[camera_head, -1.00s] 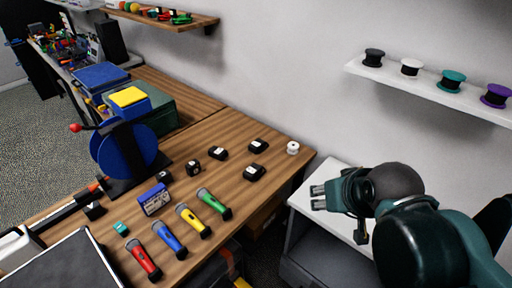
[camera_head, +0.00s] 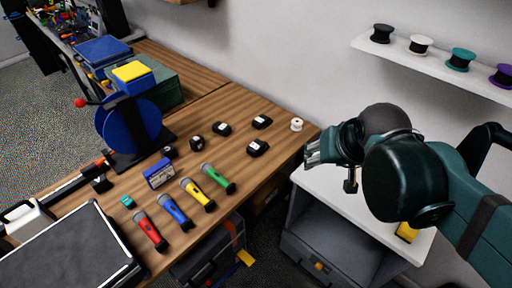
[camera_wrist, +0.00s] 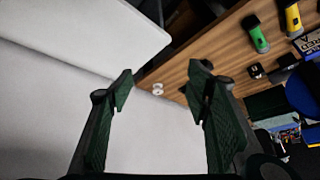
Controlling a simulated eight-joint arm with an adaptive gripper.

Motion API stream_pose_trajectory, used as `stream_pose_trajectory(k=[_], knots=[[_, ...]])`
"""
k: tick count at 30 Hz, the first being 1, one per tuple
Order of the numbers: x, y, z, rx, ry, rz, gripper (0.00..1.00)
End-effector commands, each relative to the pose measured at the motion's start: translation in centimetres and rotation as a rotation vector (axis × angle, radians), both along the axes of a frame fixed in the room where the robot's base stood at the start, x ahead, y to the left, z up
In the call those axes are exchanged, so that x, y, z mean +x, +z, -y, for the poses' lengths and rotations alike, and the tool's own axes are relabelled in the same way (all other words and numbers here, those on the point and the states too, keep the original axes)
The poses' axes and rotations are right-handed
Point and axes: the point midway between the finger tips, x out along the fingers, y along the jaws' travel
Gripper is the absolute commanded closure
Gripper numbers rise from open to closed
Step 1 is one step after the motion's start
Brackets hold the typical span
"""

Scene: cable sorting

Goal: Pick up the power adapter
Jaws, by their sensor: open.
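Several small black boxes with pale labels lie on the wooden table; I cannot tell for certain which is the power adapter. In the head view, one black box (camera_head: 257,147) lies near the table's right edge, another black box (camera_head: 261,121) is behind it, and a third black box (camera_head: 221,129) lies to their left. A smaller black block (camera_head: 196,142) is further left. My gripper (camera_head: 311,153) is open and empty at the table's right edge, to the right of these boxes. Its spread fingers (camera_wrist: 160,88) also show in the wrist view.
A white spool (camera_head: 296,124) stands at the table's right corner. Several flashlights, such as the green one (camera_head: 218,179), lie in front. A blue reel (camera_head: 132,123) stands at the left. A white-topped cabinet (camera_head: 345,205) is below my arm. A wall shelf (camera_head: 435,69) holds spools.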

Motion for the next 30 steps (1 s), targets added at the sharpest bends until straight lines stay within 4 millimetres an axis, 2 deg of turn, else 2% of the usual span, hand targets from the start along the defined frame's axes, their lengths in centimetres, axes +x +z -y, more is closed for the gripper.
stream_pose_trajectory(k=[13, 30], knots=[[5.6, 1.2, -2.1, 0.064, -0.086, -0.095, 0.51], [12.7, 0.2, -5.4, 0.126, -0.207, -0.215, 0.51]])
